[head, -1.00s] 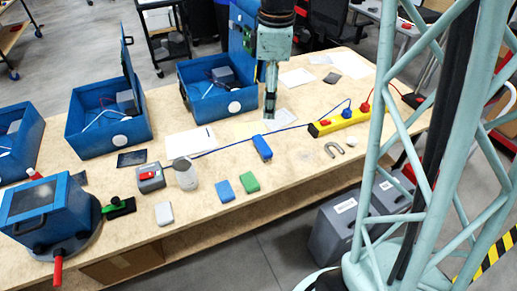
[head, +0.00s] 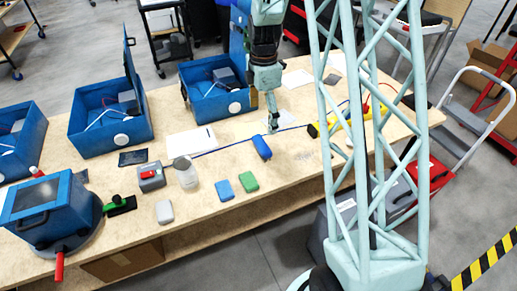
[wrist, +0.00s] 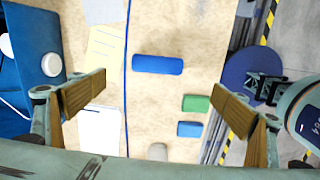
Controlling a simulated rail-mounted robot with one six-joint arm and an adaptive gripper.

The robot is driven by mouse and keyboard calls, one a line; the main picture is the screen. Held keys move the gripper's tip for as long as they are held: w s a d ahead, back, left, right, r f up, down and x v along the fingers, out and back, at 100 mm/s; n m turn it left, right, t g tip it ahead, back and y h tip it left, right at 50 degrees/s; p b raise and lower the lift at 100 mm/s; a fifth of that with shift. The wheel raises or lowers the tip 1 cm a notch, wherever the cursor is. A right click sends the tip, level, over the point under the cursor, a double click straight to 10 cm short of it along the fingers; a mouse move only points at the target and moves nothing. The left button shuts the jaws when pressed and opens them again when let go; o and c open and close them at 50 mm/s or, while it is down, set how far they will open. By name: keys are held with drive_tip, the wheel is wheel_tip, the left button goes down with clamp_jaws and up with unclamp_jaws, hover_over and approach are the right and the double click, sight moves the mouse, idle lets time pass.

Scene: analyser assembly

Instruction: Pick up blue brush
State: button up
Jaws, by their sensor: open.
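A long blue piece, apparently the blue brush (head: 261,147), lies on the wooden table near the middle of the head view. In the wrist view the blue brush (wrist: 158,64) lies across the upper middle, ahead of and between the finger lines. My gripper (head: 272,126) points down above the table, just behind the brush in the head view. In the wrist view my gripper (wrist: 160,103) has its two fingers wide apart, with nothing between them. A smaller blue block (head: 225,190) and a green block (head: 248,181) lie nearer the table's front edge.
A blue cable (head: 225,147) runs behind the brush to a yellow power strip (head: 345,122) at right. A glass jar (head: 186,173) and a grey box with a red switch (head: 151,176) stand at left. Blue open boxes (head: 110,135) line the back.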

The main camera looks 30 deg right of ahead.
drive_tip(key=shift+w+d+f+n, duration=0.1)
drive_tip(key=shift+w+f+n, duration=0.05)
drive_tip(key=shift+f, duration=0.25)
drive_tip(key=shift+w+f+n, duration=0.1)
drive_tip(key=shift+f+n, duration=0.05)
drive_tip(key=shift+f, duration=0.2)
hover_over(262, 143)
drive_tip(key=shift+s+f+b, duration=0.2)
drive_tip(key=shift+f+b, duration=0.2)
drive_tip(key=shift+f, duration=3.9)
drive_tip(key=shift+w+f+b, duration=0.1)
drive_tip(key=shift+f+b, duration=0.25)
drive_tip(key=shift+f, duration=2.25)
drive_tip(key=shift+c, duration=0.6)
drive_tip(key=c, duration=0.9)
drive_tip(key=shift+r, duration=0.15)
drive_tip(key=shift+c, duration=0.2)
